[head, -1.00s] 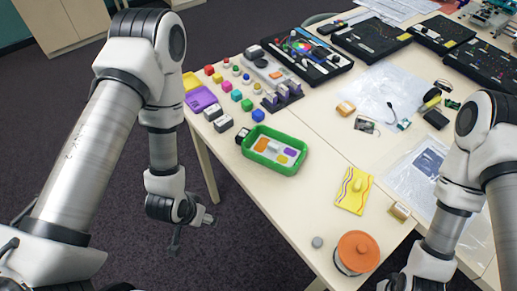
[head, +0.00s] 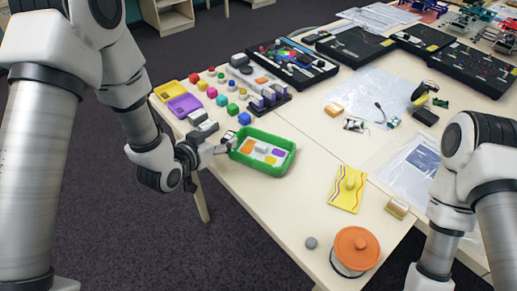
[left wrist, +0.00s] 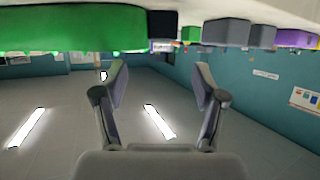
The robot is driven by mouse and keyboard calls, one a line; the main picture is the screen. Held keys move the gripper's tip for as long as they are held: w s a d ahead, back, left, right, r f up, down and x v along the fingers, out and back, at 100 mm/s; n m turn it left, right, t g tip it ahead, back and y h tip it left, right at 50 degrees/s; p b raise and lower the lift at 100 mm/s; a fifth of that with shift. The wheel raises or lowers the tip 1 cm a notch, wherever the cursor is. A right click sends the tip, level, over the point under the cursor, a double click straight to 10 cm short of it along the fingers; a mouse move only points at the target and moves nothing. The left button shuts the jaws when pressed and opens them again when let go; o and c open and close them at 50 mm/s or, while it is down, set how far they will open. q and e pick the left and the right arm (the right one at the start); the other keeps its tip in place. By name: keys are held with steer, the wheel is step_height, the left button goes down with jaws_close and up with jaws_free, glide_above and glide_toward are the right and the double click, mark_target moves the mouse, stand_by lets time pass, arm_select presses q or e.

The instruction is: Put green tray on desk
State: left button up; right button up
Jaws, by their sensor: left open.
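The green tray (head: 256,166) sits on the pale desk (head: 305,215) near its left edge. The tray (left wrist: 70,30) shows there as a green band at top left, beside the fingers. My right gripper is outside the frame; only its arm shows at lower right.
An orange-lidded jar (head: 357,246), a yellow card (head: 349,190) and a tan block (head: 397,208) lie to the right.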

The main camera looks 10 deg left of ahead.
mark_target(230, 135)
arm_select(q)
steer(key=shift+w+d+f, duration=0.1)
steer(key=shift+w+d, duration=0.05)
steer(key=shift+w, duration=0.25)
steer(key=p+x, duration=0.1)
steer(key=x, duration=0.3)
steer(key=shift+w+d+f+p, duration=0.1)
steer(key=shift+f+p, duration=0.3)
steer(key=shift+w+d+f, duration=0.1)
steer(key=shift+w+f, duration=0.1)
steer(key=shift+w, duration=0.1)
steer(key=shift+s, duration=0.1)
steer(key=c, duration=0.4)
jaws_close()
steer(key=shift+r, duration=0.1)
